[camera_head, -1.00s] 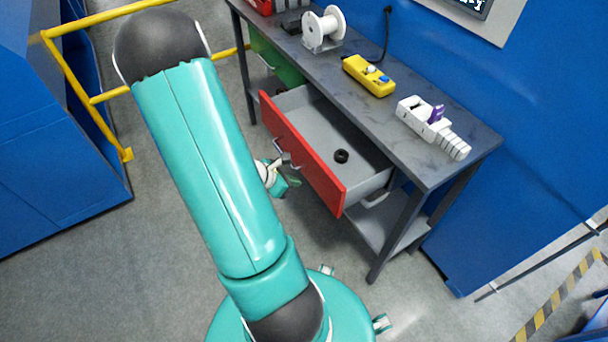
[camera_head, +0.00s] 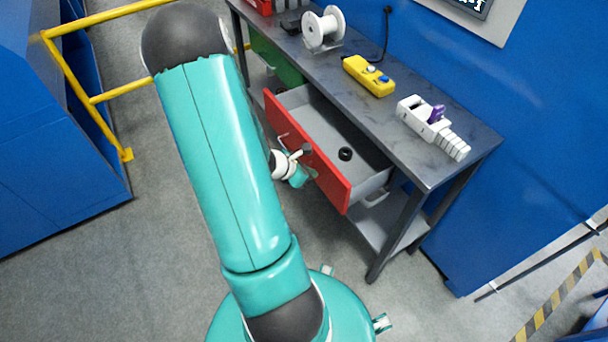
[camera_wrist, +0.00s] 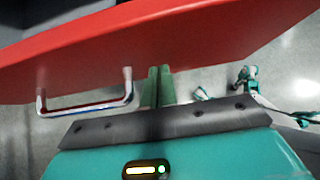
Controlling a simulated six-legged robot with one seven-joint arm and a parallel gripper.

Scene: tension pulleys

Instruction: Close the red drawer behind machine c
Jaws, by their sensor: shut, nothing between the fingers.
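The red drawer (camera_head: 300,147) stands open, pulled out from under the grey workbench. A small black ring (camera_head: 345,154) lies inside it. My gripper (camera_head: 312,165) is at the outer face of the drawer front, beside the handle. In the wrist view the red front (camera_wrist: 150,40) spans the top, with its metal handle (camera_wrist: 88,108) to the left of my fingers (camera_wrist: 158,84). The green fingers are together and empty, with their tips at the red front and apart from the handle. They look in contact with it, but the exact touch point is unclear.
A green drawer (camera_head: 277,60) is farther along the bench (camera_head: 330,70). On top are a white spool (camera_head: 322,28), a yellow control box (camera_head: 369,75) and a white part with a purple piece (camera_head: 434,125). A yellow railing (camera_head: 70,70) stands left.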

